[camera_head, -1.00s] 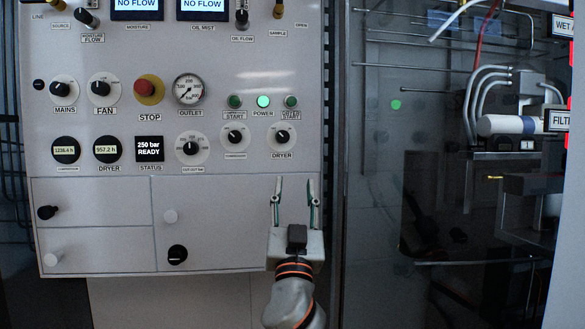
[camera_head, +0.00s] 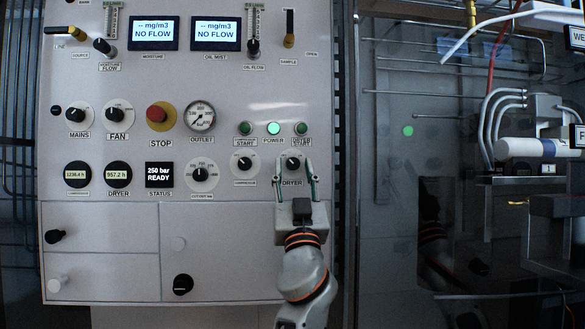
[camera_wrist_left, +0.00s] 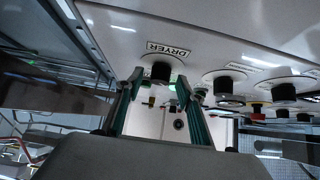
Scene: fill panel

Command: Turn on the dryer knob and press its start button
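The dryer knob (camera_head: 293,163) is a black knob on a white round plate, above its DRYER label. The dryer start button (camera_head: 301,129) is green and sits just above that knob. My left gripper (camera_head: 294,176) points up at the panel from below, its two green-sided fingers apart on either side of the DRYER label. In the left wrist view, the dryer knob (camera_wrist_left: 160,72) shows ahead between the open fingers (camera_wrist_left: 158,84); I cannot tell whether they touch it. My right gripper is out of view.
The compressor start button (camera_head: 245,128) and green power light (camera_head: 273,128) are left of the dryer start button.

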